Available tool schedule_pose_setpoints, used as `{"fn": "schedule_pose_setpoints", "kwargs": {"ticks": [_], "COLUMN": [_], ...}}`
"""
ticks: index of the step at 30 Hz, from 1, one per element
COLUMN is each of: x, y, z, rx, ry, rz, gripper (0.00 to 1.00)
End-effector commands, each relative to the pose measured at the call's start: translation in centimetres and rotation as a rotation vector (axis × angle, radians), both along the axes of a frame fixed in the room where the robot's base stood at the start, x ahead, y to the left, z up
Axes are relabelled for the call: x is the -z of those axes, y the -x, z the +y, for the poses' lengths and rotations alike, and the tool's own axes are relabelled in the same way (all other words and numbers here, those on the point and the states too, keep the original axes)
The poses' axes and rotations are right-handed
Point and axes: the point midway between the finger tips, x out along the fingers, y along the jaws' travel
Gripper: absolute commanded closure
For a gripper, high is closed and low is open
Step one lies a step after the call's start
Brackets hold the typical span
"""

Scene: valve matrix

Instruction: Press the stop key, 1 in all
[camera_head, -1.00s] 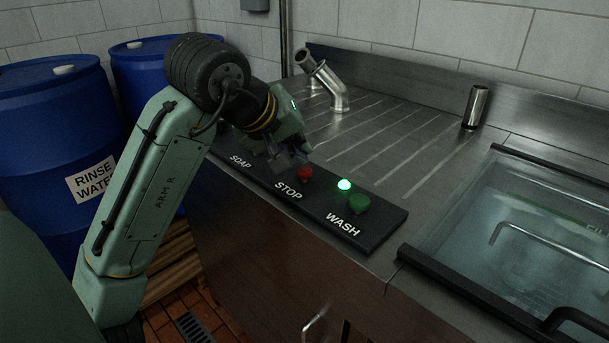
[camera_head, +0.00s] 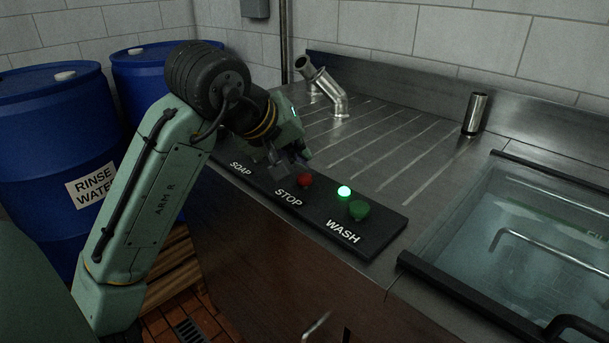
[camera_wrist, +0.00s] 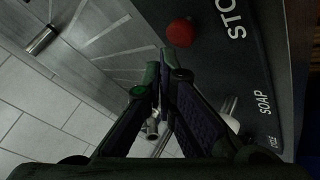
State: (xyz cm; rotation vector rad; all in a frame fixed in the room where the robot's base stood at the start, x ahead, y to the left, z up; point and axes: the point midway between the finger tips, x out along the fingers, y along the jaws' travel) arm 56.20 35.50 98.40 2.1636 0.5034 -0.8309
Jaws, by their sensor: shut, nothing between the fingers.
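The red stop key (camera_head: 305,180) is a round button on the black panel (camera_head: 385,228), by the STOP label. It also shows in the wrist view (camera_wrist: 180,32), beyond my fingertips. My gripper (camera_head: 300,158) is just above and left of the key in the head view. In the wrist view my gripper (camera_wrist: 161,62) has its fingers together with nothing held. The tips look apart from the key there; their exact height over it is hard to tell.
A lit green lamp (camera_head: 344,191) and a green button (camera_head: 358,210) sit by the WASH label. A bent metal pipe (camera_head: 325,88) and a steel cylinder (camera_head: 476,112) stand on the drainboard. A water-filled sink (camera_head: 530,235) is at right, blue drums (camera_head: 45,140) at left.

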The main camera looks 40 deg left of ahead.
Motion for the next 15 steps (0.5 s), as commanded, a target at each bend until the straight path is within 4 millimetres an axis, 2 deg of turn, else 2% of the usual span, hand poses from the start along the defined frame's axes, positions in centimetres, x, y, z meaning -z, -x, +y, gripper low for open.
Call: {"fn": "schedule_pose_setpoints", "kwargs": {"ticks": [15], "x": [0.8], "y": [-0.04], "z": [-0.05], "rx": [0.002], "ry": [0.001], "rz": [-0.001], "gripper": [1.0]}}
